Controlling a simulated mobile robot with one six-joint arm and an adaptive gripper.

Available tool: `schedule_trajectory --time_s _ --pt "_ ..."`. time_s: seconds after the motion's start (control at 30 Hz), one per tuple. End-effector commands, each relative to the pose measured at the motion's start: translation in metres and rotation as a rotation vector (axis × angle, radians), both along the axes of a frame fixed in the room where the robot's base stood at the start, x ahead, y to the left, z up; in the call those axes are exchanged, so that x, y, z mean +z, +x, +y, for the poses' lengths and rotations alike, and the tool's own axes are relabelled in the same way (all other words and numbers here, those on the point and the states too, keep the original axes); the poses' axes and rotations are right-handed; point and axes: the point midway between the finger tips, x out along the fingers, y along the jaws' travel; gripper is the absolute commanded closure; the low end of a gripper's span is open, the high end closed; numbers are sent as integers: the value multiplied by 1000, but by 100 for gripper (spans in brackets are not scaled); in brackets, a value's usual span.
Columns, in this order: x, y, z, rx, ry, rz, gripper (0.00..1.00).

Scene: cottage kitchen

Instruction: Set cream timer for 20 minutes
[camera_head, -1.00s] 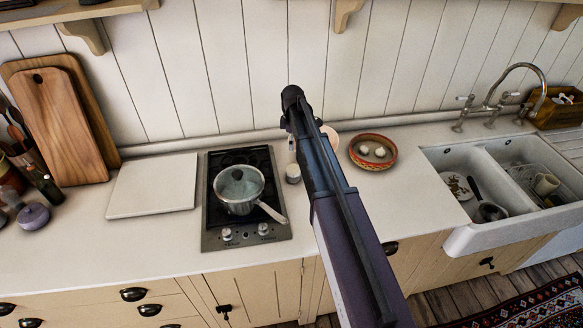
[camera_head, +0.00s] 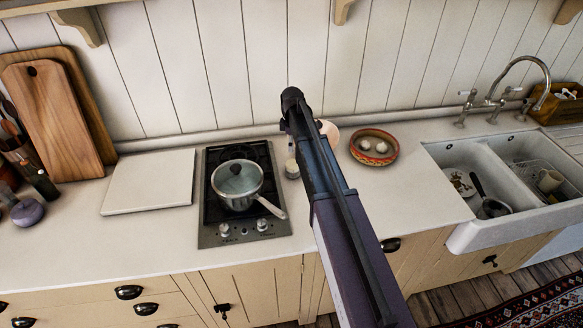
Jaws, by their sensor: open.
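A small cream object (camera_head: 292,170) stands on the counter just right of the hob, close against the edge of my arm in the picture. It may be the cream timer, but it is too small to read any dial or setting. A rounded pale pink thing (camera_head: 331,132) shows behind my arm, mostly hidden. My arm crosses the middle of the view.
A lidded saucepan (camera_head: 237,184) sits on the black hob (camera_head: 220,229). A white board (camera_head: 148,182) lies left of it. A patterned bowl (camera_head: 374,147) with pale round items stands right of my arm, before the sink (camera_head: 477,228). A purple item (camera_head: 27,212) is far left.

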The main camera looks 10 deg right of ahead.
Motion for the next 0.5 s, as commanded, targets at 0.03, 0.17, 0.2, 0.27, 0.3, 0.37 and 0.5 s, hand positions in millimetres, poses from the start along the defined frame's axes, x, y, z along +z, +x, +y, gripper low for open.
schedule_trajectory --time_s 0.03,0.17,0.2,0.27,0.3,0.37,0.5 --pt "-8 0 0 0 0 0 0" --pt "-18 0 0 0 0 0 0" --pt "-21 0 0 0 0 0 0" --pt "-26 0 0 0 0 0 0" --pt "-29 0 1 0 0 0 0" --pt "-34 0 1 1 0 0 0" --pt "-45 0 1 1 0 0 0"
